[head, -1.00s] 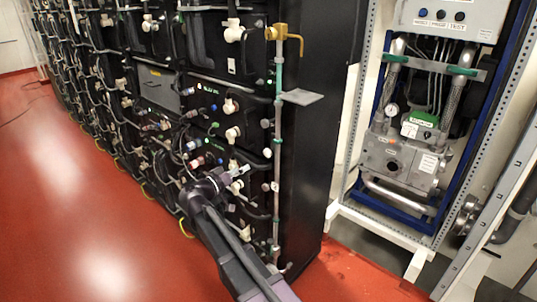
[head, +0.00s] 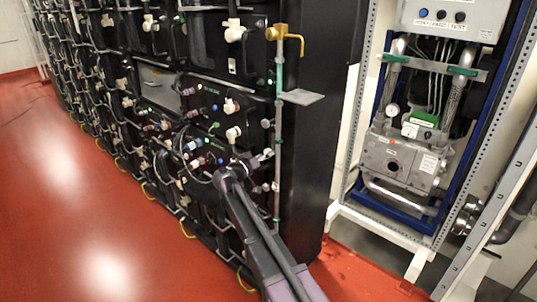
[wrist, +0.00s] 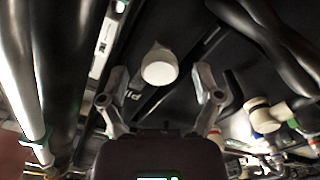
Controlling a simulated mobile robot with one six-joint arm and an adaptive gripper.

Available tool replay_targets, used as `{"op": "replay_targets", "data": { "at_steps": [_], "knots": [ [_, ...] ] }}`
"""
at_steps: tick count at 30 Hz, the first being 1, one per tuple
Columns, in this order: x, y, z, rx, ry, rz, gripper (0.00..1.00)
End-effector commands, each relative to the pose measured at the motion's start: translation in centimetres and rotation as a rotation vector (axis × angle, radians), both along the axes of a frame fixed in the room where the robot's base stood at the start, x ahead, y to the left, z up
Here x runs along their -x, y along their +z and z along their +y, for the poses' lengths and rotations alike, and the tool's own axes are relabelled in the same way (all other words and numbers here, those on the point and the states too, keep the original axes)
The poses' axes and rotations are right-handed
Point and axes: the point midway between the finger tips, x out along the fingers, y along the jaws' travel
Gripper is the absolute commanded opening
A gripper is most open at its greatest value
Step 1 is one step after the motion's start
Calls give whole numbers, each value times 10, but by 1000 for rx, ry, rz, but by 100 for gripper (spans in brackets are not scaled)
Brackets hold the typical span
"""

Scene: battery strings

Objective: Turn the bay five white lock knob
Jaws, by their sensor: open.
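In the wrist view a white round knob (wrist: 158,66) on a dark panel shows between the two grey fingers of my gripper (wrist: 162,76). The fingers are spread, one on each side, with a visible gap to the knob. I cannot tell how deep the knob sits between them. In the head view my gripper (head: 262,157) is at the lower right of the near rack face, close to the green-and-grey pipe. That knob is hard to make out there, and no bay number is readable.
White valve fittings (head: 233,133) and cables cover the rack (head: 310,150). A vertical pipe (head: 278,120) with a brass valve (head: 284,34) runs along its edge, with a grey plate (head: 301,97) sticking out. Thick dark hoses (wrist: 255,30) lie close to the fingers. Red floor (head: 60,190) is clear at left.

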Motion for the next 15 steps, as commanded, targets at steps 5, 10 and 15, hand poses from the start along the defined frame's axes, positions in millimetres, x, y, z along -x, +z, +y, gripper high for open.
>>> {"op": "replay_targets", "data": {
  "at_steps": [5,10,15],
  "knots": [
    [-12,0,-9,0,0,0,82],
    [-15,0,-12,0,0,0,82],
    [-15,0,-13,0,0,0,82]
  ]
}}
